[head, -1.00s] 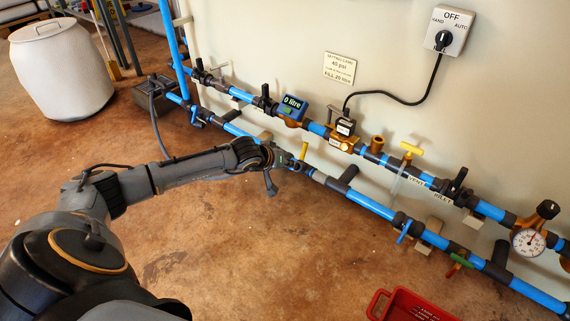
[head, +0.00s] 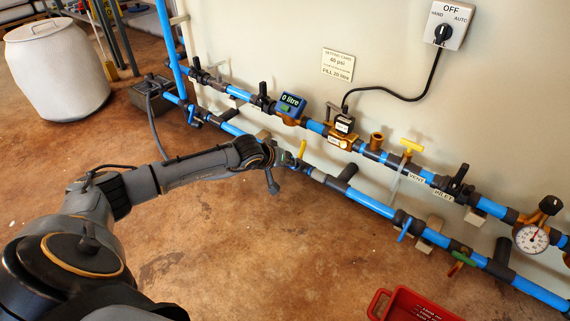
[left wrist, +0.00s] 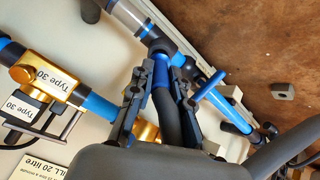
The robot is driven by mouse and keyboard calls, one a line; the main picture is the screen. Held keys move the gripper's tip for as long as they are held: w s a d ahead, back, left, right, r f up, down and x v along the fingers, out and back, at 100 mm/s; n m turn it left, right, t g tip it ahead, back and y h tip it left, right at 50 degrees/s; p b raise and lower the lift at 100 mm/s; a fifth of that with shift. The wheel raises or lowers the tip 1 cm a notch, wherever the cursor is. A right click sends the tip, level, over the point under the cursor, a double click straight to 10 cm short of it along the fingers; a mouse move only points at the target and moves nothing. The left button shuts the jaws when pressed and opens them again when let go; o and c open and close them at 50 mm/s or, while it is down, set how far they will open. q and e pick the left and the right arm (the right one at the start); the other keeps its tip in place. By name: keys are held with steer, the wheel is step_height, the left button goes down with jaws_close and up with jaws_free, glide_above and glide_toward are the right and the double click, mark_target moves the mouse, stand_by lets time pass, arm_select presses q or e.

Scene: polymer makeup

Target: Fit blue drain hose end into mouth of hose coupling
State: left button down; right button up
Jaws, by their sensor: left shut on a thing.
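My left gripper (head: 284,160) is at the lower blue pipe run, beside a yellow valve handle (head: 302,149). In the left wrist view its fingers (left wrist: 162,84) are shut around the blue drain hose end (left wrist: 160,74). The dark hose (left wrist: 171,122) runs back between the fingers. A black fitting (left wrist: 162,46), which looks like the hose coupling, lies just beyond the fingertips, in line with the blue end. I cannot tell whether the end touches the mouth or sits inside it. In the head view the gripper mostly hides the hose end and coupling. My right gripper is not in view.
The upper pipe run carries a blue litre display (head: 291,104), brass fittings and a gauge (head: 532,239). A blue lever (left wrist: 211,86) stands close to the right finger. A red crate (head: 412,305) and white drum (head: 57,69) stand on the otherwise open floor.

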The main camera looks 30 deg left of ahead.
arm_select(q)
steer(key=shift+b+x, duration=0.65)
steer(key=shift+x, duration=0.15)
steer(key=c, duration=1.2)
jaws_free()
steer(key=shift+s+r, duration=0.1)
steer(key=v, duration=1.2)
